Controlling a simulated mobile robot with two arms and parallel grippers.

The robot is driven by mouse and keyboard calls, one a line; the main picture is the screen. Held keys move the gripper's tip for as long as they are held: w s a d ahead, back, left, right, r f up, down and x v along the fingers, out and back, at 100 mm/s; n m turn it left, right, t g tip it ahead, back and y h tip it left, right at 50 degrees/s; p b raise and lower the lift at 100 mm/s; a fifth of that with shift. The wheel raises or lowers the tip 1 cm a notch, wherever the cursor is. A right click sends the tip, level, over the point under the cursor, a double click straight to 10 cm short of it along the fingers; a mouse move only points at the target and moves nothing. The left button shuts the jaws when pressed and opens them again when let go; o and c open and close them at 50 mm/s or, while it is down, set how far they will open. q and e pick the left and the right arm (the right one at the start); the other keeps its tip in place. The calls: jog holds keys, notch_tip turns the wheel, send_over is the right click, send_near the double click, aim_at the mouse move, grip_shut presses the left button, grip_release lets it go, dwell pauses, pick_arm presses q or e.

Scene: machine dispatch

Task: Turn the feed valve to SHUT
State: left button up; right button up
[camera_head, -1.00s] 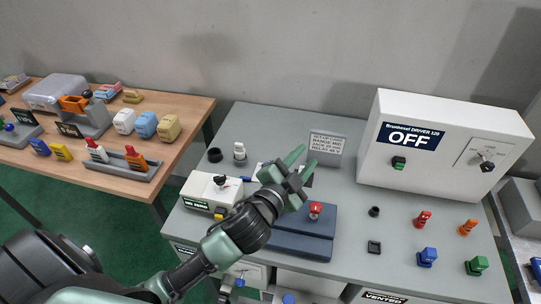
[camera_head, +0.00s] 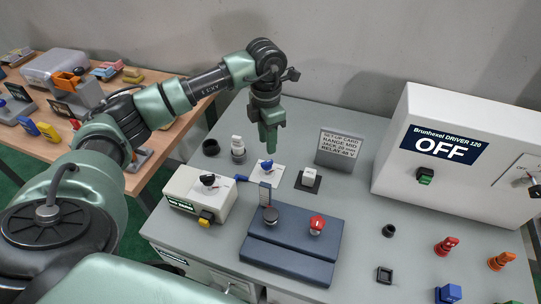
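A white plate with a blue knob (camera_head: 267,165) stands on the grey bench, with a short blue bar (camera_head: 242,178) at its left. It may be the feed valve; I can read no FEED or SHUT label. My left gripper (camera_head: 270,142) points down just behind and above this plate, apart from it as far as I can see. Its fingers overlap from this side, so their opening is unclear. Nothing shows held. My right gripper is out of view.
A white box with a black knob (camera_head: 208,181), a dark blue block with a red knob (camera_head: 317,223), a setup card (camera_head: 341,147) and a driver box reading OFF (camera_head: 449,146) surround the spot. Loose coloured plugs (camera_head: 446,245) stand at the right. A wooden table (camera_head: 155,168) is at the left.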

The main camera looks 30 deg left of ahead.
aim_at(267, 162)
pick_arm(q)
jog(key=shift+s+a+f, duration=0.15)
jog(key=shift+f, duration=0.15)
notch_tip(267, 162, down, 7)
jog(key=shift+r+p, duration=0.1)
jog(key=shift+p, duration=1.1)
grip_shut()
